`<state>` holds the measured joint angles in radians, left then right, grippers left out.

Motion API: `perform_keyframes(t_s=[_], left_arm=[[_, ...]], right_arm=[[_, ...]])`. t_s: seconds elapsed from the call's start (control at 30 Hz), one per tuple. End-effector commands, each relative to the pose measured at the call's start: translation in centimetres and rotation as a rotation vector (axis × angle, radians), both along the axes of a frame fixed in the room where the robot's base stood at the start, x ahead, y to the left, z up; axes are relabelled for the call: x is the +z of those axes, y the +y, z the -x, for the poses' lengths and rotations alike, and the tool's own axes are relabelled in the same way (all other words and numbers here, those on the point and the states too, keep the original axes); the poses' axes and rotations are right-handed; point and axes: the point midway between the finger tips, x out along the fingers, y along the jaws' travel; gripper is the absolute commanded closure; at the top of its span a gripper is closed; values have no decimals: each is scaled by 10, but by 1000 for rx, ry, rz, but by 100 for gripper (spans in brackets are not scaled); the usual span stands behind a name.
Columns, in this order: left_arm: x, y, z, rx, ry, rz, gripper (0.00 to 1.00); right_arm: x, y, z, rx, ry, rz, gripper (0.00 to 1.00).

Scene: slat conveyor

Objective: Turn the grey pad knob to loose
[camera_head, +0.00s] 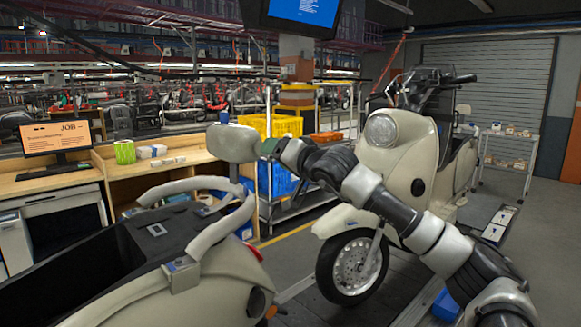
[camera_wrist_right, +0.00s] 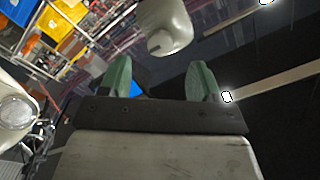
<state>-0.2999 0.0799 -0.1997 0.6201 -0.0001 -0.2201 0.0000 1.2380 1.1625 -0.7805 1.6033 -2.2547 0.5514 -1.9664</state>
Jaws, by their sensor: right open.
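A grey pad (camera_head: 233,143) stands on a short stem above the rear of the near cream scooter (camera_head: 215,280). A small blue piece (camera_head: 223,117) shows at the pad's top edge; I cannot tell whether it is the knob. My right gripper (camera_head: 268,147), with green fingers, is at the right edge of the pad. In the right wrist view the fingers (camera_wrist_right: 160,78) are spread with nothing between them. A pale rounded body (camera_wrist_right: 165,22), seemingly the pad, lies just beyond the fingertips. My left gripper is not in view.
A second cream scooter (camera_head: 400,150) stands behind my right arm. A wooden bench (camera_head: 150,175) with a monitor (camera_head: 57,139) is at the left. Yellow crates (camera_head: 283,126) sit on a rack behind the pad. A white shelf cart (camera_head: 507,158) stands at the far right.

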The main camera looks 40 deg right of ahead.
Motion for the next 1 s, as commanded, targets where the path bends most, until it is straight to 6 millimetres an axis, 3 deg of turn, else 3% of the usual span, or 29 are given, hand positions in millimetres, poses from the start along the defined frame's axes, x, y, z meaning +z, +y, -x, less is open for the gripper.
perform_keyframes(t_s=[0.1, 0.33, 1.0], left_arm=[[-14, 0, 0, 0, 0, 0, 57], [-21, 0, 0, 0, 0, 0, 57], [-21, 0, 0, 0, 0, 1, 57]], right_arm=[[-4, -3, 24, -1, 0, 3, 37], [-2, -4, 48, 0, 0, 1, 37], [-4, 2, 49, 21, 1, -20, 37]])
